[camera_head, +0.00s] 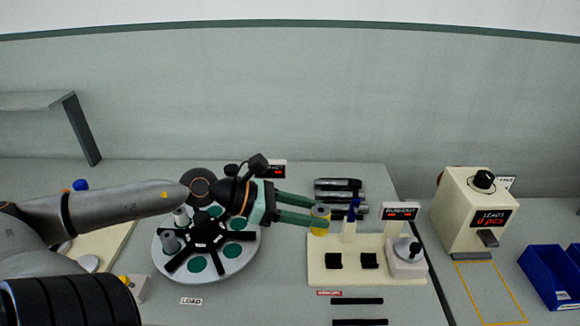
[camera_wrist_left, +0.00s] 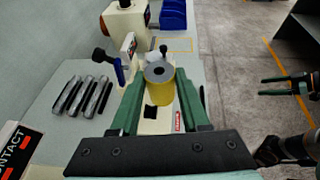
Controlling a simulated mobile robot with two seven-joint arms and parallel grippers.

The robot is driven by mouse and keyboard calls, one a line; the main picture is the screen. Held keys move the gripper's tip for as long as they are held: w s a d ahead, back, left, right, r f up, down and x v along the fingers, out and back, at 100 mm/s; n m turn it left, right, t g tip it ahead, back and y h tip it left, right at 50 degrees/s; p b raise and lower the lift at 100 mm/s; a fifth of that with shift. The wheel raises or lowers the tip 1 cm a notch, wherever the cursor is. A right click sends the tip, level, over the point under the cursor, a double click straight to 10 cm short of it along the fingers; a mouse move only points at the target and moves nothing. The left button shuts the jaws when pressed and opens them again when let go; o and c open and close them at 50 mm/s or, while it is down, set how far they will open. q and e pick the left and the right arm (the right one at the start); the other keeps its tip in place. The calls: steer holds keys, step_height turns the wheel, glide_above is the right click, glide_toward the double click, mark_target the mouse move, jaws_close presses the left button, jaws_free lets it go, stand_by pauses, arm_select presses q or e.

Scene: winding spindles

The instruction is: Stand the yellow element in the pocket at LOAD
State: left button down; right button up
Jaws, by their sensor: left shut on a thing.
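The yellow element (camera_head: 319,229) is a short upright cylinder with a grey top and a central hole, also seen in the left wrist view (camera_wrist_left: 160,94). My left gripper (camera_head: 318,215) is shut on it, with one green finger on each side, above the back left of the cream fixture. Whether its bottom touches the fixture is unclear. The round grey turntable (camera_head: 233,266) has several green pockets and a black hub. The pocket nearest the LOAD sign (camera_head: 191,301) is an empty green disc (camera_head: 197,264). My right gripper (camera_wrist_left: 284,85) appears open and empty over the floor.
Grey cylinders (camera_head: 170,242) stand in pockets at the turntable's left. The cream fixture (camera_head: 320,276) carries black blocks, a blue-tipped post and a knob. Dark metal rods (camera_head: 338,184) lie behind it. A cream counter machine (camera_head: 470,215) and blue bin (camera_head: 551,278) are at right.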

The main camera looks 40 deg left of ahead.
arm_select(q)
steer(key=s+d+f+m+g+h, duration=0.2)
steer(key=s+d+m, duration=0.1)
steer(key=d, duration=0.6)
steer(key=shift+s+f, duration=0.15)
steer(key=shift+s, duration=0.65)
steer(key=shift+w, duration=0.1)
